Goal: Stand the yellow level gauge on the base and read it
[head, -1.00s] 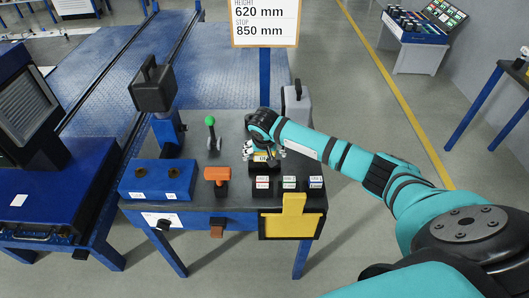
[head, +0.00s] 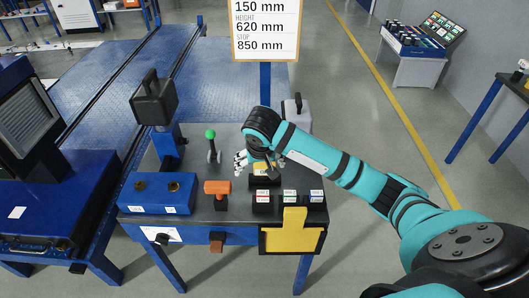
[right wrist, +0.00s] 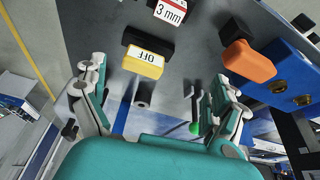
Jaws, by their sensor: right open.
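In the head view the right gripper (head: 260,163) is over the block's area, behind the labelled blocks. I cannot tell which part is the base. My left gripper is not in view.
Black labelled blocks (head: 289,198) stand in front of the gripper. An orange-handled part (head: 217,188), a green-knobbed lever (head: 211,134) and a blue box (head: 155,193) are to the left. A grey case (head: 297,117) stands behind.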

